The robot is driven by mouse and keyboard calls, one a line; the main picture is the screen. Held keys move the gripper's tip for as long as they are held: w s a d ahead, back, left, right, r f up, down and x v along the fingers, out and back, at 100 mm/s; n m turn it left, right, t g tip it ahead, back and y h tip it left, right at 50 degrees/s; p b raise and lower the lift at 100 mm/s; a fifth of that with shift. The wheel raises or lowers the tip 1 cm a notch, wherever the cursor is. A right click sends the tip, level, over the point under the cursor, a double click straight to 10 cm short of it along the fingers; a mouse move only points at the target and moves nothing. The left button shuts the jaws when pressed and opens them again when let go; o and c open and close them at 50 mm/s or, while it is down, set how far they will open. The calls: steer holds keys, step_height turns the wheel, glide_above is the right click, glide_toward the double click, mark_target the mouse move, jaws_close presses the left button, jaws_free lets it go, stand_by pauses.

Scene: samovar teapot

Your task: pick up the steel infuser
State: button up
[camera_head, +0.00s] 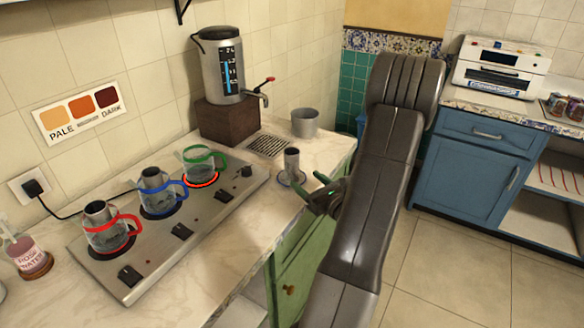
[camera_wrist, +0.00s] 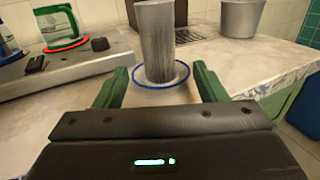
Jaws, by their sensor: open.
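The steel infuser (camera_head: 291,160) is a plain grey cylinder standing upright on a small white saucer with a blue rim (camera_head: 300,179), near the counter's front edge. In the wrist view the infuser (camera_wrist: 156,40) stands straight ahead, centred between the green fingers, and its top is cut by the frame edge. My gripper (camera_head: 325,190) is open and empty, low over the counter on the near right side of the infuser. In the wrist view its fingers (camera_wrist: 161,78) point toward the infuser, with the saucer rim (camera_wrist: 180,80) between the tips. The fingers appear short of the cylinder.
A steel hotplate (camera_head: 165,228) with red, blue and green-handled glass pots stands to the left. The samovar (camera_head: 222,65) on its brown block (camera_head: 226,120), a drip grate (camera_head: 266,145) and a grey pot (camera_head: 305,122) are behind. The counter around the saucer is clear.

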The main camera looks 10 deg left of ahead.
mark_target(296, 171)
steer(key=x, duration=0.3)
steer(key=shift+r+p+x, duration=0.2)
steer(key=shift+p+x, duration=0.65)
steer(key=shift+x, duration=1.85)
steer(key=c, duration=1.1)
